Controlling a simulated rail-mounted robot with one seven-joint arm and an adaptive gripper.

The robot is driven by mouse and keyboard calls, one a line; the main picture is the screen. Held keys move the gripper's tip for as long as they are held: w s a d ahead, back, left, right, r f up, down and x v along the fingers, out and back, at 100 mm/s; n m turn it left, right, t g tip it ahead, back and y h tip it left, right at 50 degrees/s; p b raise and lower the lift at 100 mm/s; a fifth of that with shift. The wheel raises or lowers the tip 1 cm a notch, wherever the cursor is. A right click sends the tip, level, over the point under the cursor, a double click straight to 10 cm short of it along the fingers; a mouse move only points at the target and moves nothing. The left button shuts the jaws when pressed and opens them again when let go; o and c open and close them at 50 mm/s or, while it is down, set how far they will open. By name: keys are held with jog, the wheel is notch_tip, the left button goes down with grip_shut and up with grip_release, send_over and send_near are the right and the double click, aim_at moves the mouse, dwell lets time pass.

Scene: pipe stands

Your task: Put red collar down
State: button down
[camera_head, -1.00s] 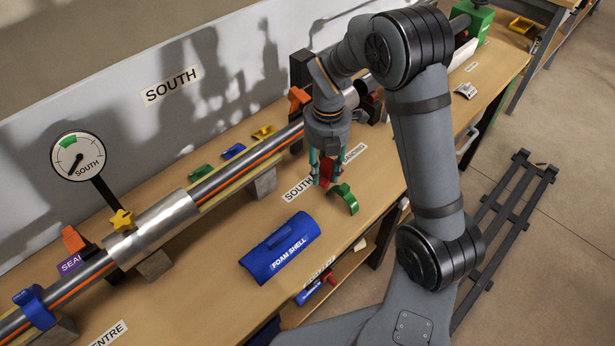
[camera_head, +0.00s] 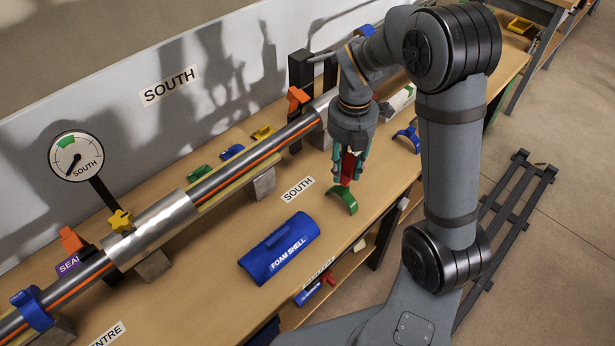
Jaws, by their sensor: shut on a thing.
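The red collar (camera_head: 347,168) is between the teal-tipped fingers of my gripper (camera_head: 349,172), which points down and is shut on it. Only a narrow red part of the collar shows; the fingers hide the rest. My gripper is over the bench, just behind the green collar (camera_head: 343,199), an arched piece standing on the bench top. The view does not clearly show whether the red collar touches the bench or the green collar.
The pipe (camera_head: 234,178) runs along the bench on blocks. A blue foam shell (camera_head: 280,248) lies in front. A blue collar (camera_head: 408,137) stands to the right of my gripper. Small green, blue and yellow pieces lie behind the pipe. Bare bench top (camera_head: 235,220) shows left of the SOUTH label.

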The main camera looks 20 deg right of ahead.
jog(key=w+a+f, duration=0.2)
jog(key=a, duration=0.1)
jog(key=w+a+f+p, duration=0.1)
jog(key=w+a+f, duration=0.3)
jog(key=a, duration=0.1)
jog(key=shift+a+f, duration=0.2)
jog(key=shift+a, duration=0.15)
notch_tip(320, 180, down, 3)
jog(key=shift+r+p, duration=0.1)
jog(key=shift+p, duration=0.5)
jog(key=shift+w+f, duration=0.1)
jog(key=shift+f, duration=0.3)
jog(key=shift+f, duration=0.3)
jog(key=c, duration=1.3)
grip_release()
jog(key=shift+r, duration=0.1)
notch_tip(320, 180, up, 10)
jog(key=b, duration=0.1)
jog(key=shift+a+r, duration=0.2)
jog(key=shift+a, duration=0.15)
